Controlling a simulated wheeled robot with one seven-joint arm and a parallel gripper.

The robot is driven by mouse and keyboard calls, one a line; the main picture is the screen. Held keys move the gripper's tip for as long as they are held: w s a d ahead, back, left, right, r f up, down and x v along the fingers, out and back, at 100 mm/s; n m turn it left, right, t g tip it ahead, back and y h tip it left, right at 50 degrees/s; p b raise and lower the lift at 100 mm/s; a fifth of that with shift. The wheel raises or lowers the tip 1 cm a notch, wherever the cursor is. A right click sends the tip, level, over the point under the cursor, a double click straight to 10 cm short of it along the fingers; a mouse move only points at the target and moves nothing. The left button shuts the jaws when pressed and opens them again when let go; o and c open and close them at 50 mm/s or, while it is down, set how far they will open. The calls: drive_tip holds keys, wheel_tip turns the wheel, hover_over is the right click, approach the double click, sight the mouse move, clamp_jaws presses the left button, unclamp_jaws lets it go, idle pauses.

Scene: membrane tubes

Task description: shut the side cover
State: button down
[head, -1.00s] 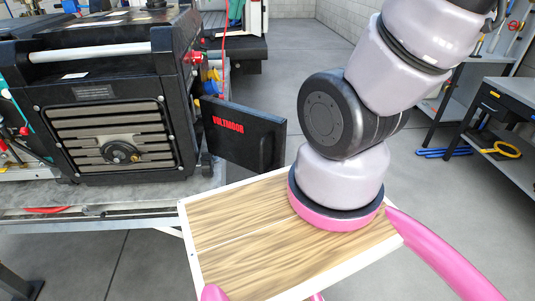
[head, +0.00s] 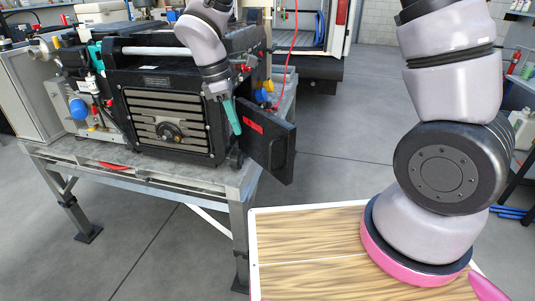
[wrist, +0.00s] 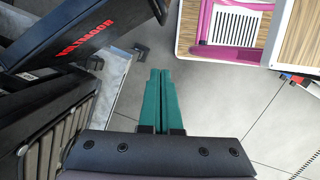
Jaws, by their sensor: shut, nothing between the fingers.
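The side cover (head: 270,147) is a black panel with red lettering. It stands swung open at the right end of the black machine (head: 170,118), sticking out past the table edge. In the wrist view the cover (wrist: 60,32) is at the upper left, its red lettering facing up in the picture. My gripper (head: 234,128) has green fingers pressed together with nothing between them. In the head view it hangs in front of the machine's right corner, just left of the cover. In the wrist view my gripper (wrist: 161,72) points past the cover's right side, apart from it in that picture.
The machine stands on a grey metal table (head: 120,160) with open legs. My own wooden-topped base fills the lower right. A red hose (head: 290,45) hangs behind the cover. A vehicle stands at the back. The floor right of the cover is clear.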

drive_tip(key=d+f, duration=0.6)
drive_tip(key=f, duration=0.3)
drive_tip(key=shift+d, duration=0.25)
